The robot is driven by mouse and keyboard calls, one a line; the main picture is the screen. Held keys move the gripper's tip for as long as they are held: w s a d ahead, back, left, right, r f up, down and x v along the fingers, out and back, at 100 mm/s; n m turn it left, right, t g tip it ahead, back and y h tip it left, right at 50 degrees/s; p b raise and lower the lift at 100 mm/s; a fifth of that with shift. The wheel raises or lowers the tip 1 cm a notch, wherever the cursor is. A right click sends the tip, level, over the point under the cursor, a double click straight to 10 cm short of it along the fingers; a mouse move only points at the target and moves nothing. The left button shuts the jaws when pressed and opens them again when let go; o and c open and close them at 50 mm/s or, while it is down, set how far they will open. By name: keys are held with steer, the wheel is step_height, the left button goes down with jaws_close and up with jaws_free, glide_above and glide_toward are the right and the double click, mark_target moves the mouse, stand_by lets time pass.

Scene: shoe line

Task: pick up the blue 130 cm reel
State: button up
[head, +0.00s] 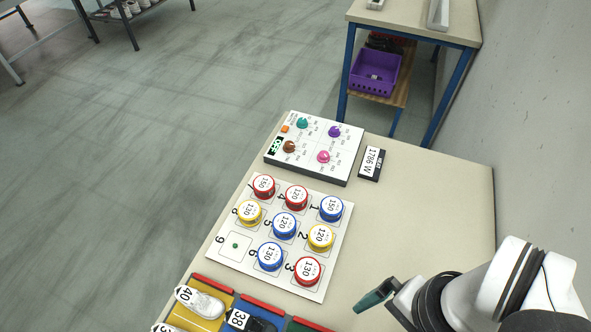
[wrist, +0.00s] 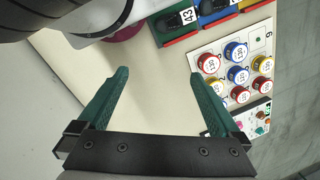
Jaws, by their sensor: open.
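The blue 130 reel (head: 270,256) stands upright on the white numbered board (head: 232,258), between the empty cell 9 and the red 130 reel (head: 307,270). It also shows in the wrist view (wrist: 236,50), near the board's top edge there. My gripper (head: 376,296) is right of the board in the head view, apart from every reel. In the wrist view my gripper (wrist: 159,73) has its green fingers wide apart, with only bare table between them. The board lies beyond the right finger there.
A blue 120 reel (head: 285,225) and a blue 150 reel (head: 331,209) share the board with red and yellow reels. A dial panel (head: 315,147) and a 1786 sign (head: 371,163) are behind. Coloured shoe bins (head: 201,304) stand in front. The table's right side is clear.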

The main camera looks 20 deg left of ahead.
stand_by(0.5)
steer(key=n+h, duration=0.2)
steer(key=n, duration=1.4)
glide_above(270, 254)
step_height(270, 254, down, 4)
steer(key=f, duration=0.1)
steer(key=shift+n, duration=0.3)
step_height(270, 254, down, 15)
steer(key=shift+f, duration=0.2)
steer(key=c, duration=1.4)
